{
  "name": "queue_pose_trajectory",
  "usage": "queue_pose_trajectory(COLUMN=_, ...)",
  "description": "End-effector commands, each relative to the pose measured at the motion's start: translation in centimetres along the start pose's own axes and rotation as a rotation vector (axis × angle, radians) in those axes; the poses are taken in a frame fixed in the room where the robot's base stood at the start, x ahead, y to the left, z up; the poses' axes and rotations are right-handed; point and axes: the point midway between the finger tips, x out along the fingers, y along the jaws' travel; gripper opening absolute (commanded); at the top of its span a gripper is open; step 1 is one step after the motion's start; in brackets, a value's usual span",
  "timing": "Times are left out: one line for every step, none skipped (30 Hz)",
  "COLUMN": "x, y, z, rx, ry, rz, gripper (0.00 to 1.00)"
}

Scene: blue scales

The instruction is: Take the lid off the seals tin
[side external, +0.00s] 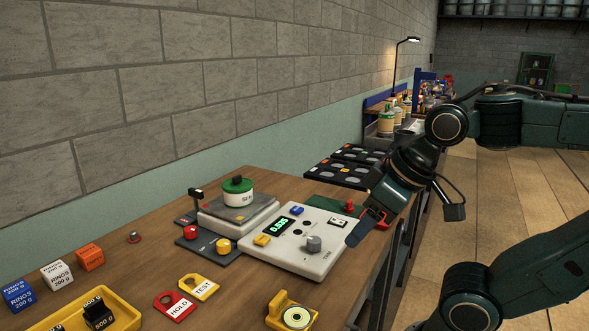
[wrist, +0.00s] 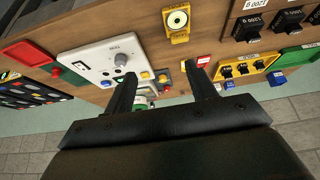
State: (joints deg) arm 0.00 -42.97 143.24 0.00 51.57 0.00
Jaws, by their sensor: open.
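The seals tin (side external: 239,199) is a small white pot with a partly readable label. It stands upright on the scale's pan. Its green lid (side external: 237,184), with a dark knob on top, sits on it. In the wrist view a white and green bit beside the left finger may be the tin, but it is mostly hidden. My gripper (side external: 367,224) is open and empty, to the right of the tin and well apart from it, by the right end of the white control box. Its two fingers also show spread apart in the wrist view (wrist: 164,88).
The white control box (side external: 290,256), with a lit display and knob, lies between tin and gripper. The scale (side external: 214,228) has posts and knobs around it. Red HOLD (side external: 174,306) and yellow TEST tags, a yellow holder (side external: 292,315), a yellow weight tray (side external: 122,314) and boxes stand in front.

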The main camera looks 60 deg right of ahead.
Motion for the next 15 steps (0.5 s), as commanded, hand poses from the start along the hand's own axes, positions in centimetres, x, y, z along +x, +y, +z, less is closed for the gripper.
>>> queue_pose_trajectory(x=0.0, y=0.0, z=0.0, rx=0.0, ry=0.0, rz=0.0, gripper=0.56)
queue_pose_trajectory(x=0.0, y=0.0, z=0.0, rx=0.0, ry=0.0, rz=0.0, gripper=0.56)
queue_pose_trajectory(x=0.0, y=0.0, z=0.0, rx=0.0, ry=0.0, rz=0.0, gripper=0.56)
queue_pose_trajectory(x=0.0, y=0.0, z=0.0, rx=0.0, ry=0.0, rz=0.0, gripper=0.56)
queue_pose_trajectory(x=0.0, y=0.0, z=0.0, rx=0.0, ry=0.0, rz=0.0, gripper=0.56)
queue_pose_trajectory(x=0.0, y=0.0, z=-0.1, rx=0.0, ry=0.0, rz=0.0, gripper=0.56)
queue_pose_trajectory(x=0.0, y=0.0, z=-0.2, rx=0.0, ry=0.0, rz=0.0, gripper=0.56)
queue_pose_trajectory(x=-0.1, y=0.0, z=-0.3, rx=0.0, ry=0.001, rz=0.0, gripper=0.56)
queue_pose_trajectory(x=-0.1, y=0.0, z=-0.6, rx=0.001, ry=0.001, rz=0.0, gripper=0.56)
queue_pose_trajectory(x=-0.1, y=0.1, z=-0.8, rx=0.001, ry=0.001, rz=0.001, gripper=0.56)
queue_pose_trajectory(x=-0.1, y=0.1, z=-1.1, rx=0.001, ry=0.001, rz=0.001, gripper=0.56)
queue_pose_trajectory(x=-0.2, y=0.1, z=-1.6, rx=0.001, ry=0.001, rz=0.001, gripper=0.56)
queue_pose_trajectory(x=-0.2, y=0.2, z=-2.0, rx=0.001, ry=0.002, rz=0.001, gripper=0.56)
queue_pose_trajectory(x=-0.3, y=0.2, z=-2.5, rx=0.001, ry=0.002, rz=0.001, gripper=0.56)
queue_pose_trajectory(x=-0.3, y=0.3, z=-3.3, rx=0.001, ry=0.003, rz=0.001, gripper=0.56)
